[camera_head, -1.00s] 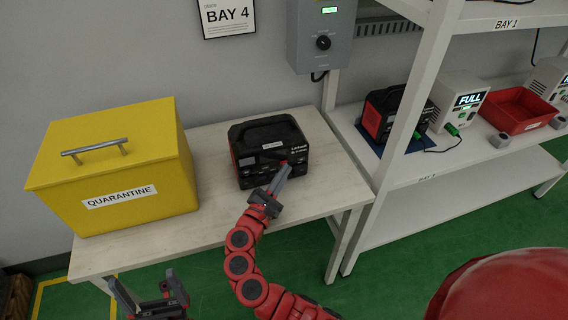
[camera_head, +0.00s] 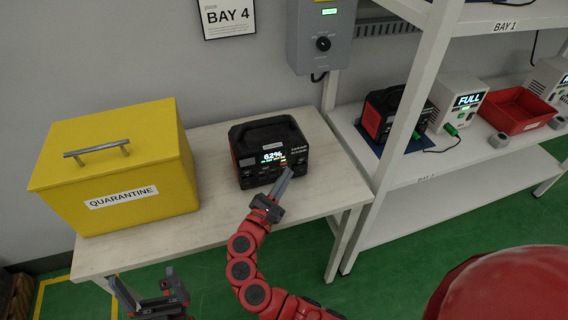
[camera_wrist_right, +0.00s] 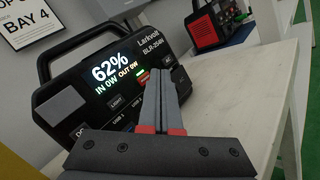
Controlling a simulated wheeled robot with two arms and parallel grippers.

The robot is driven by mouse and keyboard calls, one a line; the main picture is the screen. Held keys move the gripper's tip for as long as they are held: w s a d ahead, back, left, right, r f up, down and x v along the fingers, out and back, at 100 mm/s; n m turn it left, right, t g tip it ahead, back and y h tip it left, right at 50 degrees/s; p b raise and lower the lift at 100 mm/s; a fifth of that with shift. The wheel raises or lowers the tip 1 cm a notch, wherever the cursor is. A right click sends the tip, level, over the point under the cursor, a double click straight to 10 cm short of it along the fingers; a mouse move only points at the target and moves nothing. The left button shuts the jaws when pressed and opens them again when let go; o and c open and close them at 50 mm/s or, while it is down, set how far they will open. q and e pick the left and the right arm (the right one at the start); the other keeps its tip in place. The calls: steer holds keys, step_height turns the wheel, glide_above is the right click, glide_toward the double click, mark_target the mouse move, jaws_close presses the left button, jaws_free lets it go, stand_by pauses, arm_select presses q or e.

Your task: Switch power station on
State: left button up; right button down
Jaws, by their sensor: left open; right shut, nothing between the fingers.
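The black and red power station (camera_head: 268,150) stands upright on the white table. Its screen (camera_head: 273,156) is lit and reads 62%; in the right wrist view the screen (camera_wrist_right: 112,70) also reads IN 0W OUT 0W. A small green light (camera_wrist_right: 140,71) glows beside the screen. My right gripper (camera_head: 284,172) is shut and empty, its tips at the front panel just right of the screen; in the right wrist view the fingers (camera_wrist_right: 160,75) hide part of the panel, and I cannot tell whether they touch it. My left gripper (camera_head: 150,285) is open and empty in front of the table.
A yellow QUARANTINE box (camera_head: 110,150) stands on the table's left. A grey wall unit (camera_head: 322,35) hangs behind. At right, a white shelf (camera_head: 420,165) holds another power station (camera_head: 385,112), a FULL display unit (camera_head: 460,100) and a red bin (camera_head: 518,108). The table's front middle is clear.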

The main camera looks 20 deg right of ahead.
steer(key=shift+s, duration=0.1)
steer(key=s+p, duration=0.2)
steer(key=s, duration=0.3)
steer(key=shift+r, duration=0.1)
steer(key=shift+s+d, duration=0.1)
steer(key=shift+s, duration=0.3)
stand_by(1.1)
